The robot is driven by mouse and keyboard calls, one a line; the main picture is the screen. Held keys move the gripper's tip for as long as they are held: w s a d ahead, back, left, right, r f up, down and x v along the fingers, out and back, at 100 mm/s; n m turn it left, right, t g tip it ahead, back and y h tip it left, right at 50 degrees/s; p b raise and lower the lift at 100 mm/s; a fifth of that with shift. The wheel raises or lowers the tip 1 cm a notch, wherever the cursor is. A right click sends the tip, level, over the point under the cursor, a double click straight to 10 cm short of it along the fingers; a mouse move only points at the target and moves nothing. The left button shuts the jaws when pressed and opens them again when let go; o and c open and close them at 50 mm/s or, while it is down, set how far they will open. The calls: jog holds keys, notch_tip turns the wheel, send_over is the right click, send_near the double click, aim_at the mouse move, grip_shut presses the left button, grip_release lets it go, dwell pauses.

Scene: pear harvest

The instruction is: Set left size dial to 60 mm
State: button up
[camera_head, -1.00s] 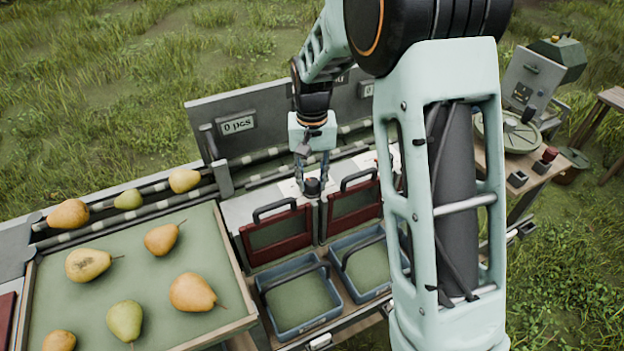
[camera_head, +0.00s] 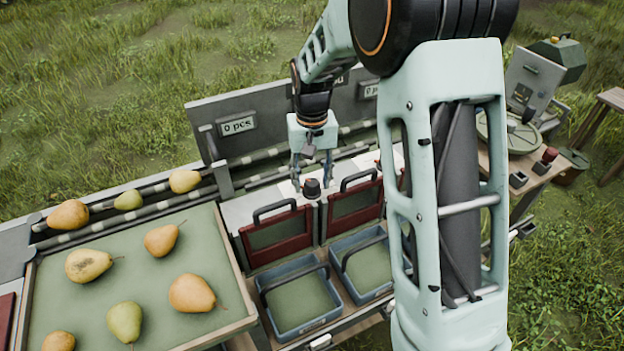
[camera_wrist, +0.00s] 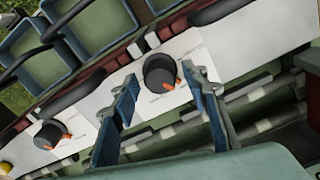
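The left size dial (camera_head: 312,188) is a black round knob on a white panel. In the wrist view the same dial (camera_wrist: 160,73) shows an orange pointer at its lower right; the printed scale is too small to read. My gripper (camera_head: 311,178) is open, with its fingers spread wide on either side of the knob and set slightly back from it, not visibly touching it. A second dial (camera_wrist: 48,135) with an orange pointer shows at the lower left of the wrist view; in the head view my arm partly hides that area.
Red-framed flaps (camera_head: 275,238) with black handles and blue bins (camera_head: 297,322) stand in front of the panel. A tray (camera_head: 228,240) of pears lies at left. Rollers and a grey back board (camera_head: 270,122) with "0 pcs" displays are behind.

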aim_at(312, 182)
notch_tip(312, 182, up, 12)
dwell(0.7)
